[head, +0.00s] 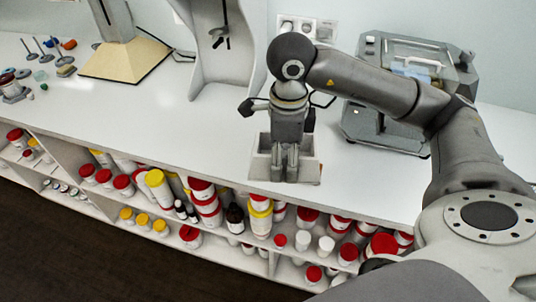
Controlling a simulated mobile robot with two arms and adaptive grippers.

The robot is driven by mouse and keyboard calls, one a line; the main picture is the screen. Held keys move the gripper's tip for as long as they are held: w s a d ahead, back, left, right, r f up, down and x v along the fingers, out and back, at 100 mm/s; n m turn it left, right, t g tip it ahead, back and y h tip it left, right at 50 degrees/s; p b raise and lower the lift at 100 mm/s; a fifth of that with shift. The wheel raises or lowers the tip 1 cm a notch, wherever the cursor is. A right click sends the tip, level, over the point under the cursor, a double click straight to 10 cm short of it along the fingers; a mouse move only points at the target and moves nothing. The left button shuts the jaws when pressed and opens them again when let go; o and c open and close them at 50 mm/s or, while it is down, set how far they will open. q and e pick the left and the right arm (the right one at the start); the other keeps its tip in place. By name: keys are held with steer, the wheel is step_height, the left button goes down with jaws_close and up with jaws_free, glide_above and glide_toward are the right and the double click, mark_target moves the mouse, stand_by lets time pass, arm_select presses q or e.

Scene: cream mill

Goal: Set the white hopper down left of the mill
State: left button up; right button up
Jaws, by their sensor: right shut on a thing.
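The white hopper (259,166) is a pale, open box shape near the front edge of the bench, left of the mill. My right gripper (286,174) points down into it and is shut on it, hiding its middle. I cannot tell whether the hopper's underside touches the bench or hangs just above it. The mill (382,128) looks to be the grey machine with a clear cover at the back right, partly hidden behind my right arm. My left gripper is not in view.
The white bench (150,118) is clear left of the hopper. A white stand (199,75) with a hanging tool and a cream-based device (126,62) stand at the back. Small tools (46,47) lie far left. Several jars (158,183) fill the shelves below.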

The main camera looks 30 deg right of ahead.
steer(key=shift+w+d+m, duration=0.1)
steer(key=shift+d+m, duration=0.1)
steer(key=shift+m, duration=0.4)
steer(key=shift+w+d+m, duration=0.1)
steer(key=shift+d+m, duration=0.05)
steer(key=shift+m, duration=0.45)
steer(key=shift+w+d, duration=0.1)
steer(key=shift+w, duration=0.1)
steer(key=w+d+f+p, duration=0.1)
steer(key=w+f, duration=0.1)
steer(key=w, duration=0.2)
steer(key=w+d+f+p, duration=0.2)
steer(key=w+f, duration=0.1)
steer(key=w+d+f+p, duration=0.1)
steer(key=w+f, duration=0.2)
steer(key=w, duration=0.1)
steer(key=shift+w+d+f+p, duration=0.25)
steer(key=shift+w+d+p, duration=0.05)
steer(key=shift+d+p, duration=0.05)
steer(key=shift+w+d+f, duration=0.15)
steer(key=shift+w+f, duration=0.25)
steer(key=shift+f, duration=0.2)
step_height(320, 180, down, 2)
steer(key=shift+p, duration=1.05)
steer(key=shift+f, duration=0.55)
steer(key=shift+f, duration=0.1)
